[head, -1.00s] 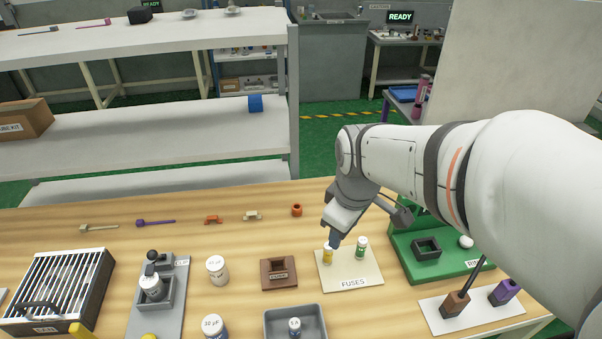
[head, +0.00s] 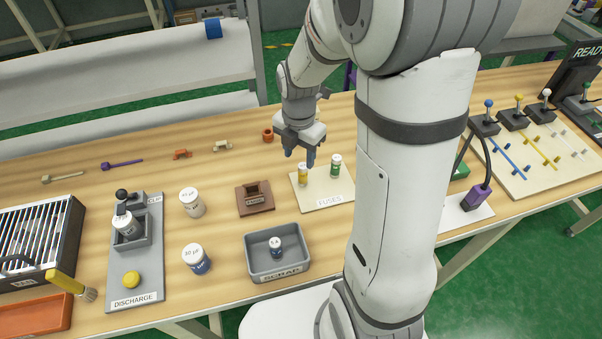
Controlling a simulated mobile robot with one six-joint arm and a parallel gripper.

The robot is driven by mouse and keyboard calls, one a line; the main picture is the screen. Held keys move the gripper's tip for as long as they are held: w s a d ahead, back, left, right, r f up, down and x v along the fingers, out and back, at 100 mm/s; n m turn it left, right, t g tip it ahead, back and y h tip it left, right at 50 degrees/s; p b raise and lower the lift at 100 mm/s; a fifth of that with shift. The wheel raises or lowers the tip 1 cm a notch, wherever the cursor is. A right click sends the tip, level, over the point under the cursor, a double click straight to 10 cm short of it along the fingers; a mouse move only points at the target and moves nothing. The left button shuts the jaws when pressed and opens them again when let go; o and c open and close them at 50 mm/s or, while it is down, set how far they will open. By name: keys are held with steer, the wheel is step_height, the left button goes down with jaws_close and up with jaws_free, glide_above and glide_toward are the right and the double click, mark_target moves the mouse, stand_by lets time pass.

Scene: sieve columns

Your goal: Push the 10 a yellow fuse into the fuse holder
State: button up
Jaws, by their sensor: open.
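The yellow fuse (head: 303,175) stands upright on the left part of the cream fuses board (head: 322,203). A green fuse (head: 335,166) stands to its right on the same board. My gripper (head: 299,156) points down just above and behind the yellow fuse, open and with nothing seen between its fingers. Whether a finger touches the fuse top I cannot tell. A brown block with a square socket (head: 254,198), probably the fuse holder, sits left of the board; its label is too small to read and its socket looks empty.
Two capacitors (head: 192,203) (head: 197,259) stand left of the brown block. The grey discharge stand (head: 137,282) is farther left. My arm hides the table at right.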

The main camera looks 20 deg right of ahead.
mark_target(303, 166)
steer(key=f, duration=0.5)
steer(key=shift+s+d+f, duration=0.15)
steer(key=shift+d+f, duration=0.05)
steer(key=shift+d, duration=0.2)
jaws_close()
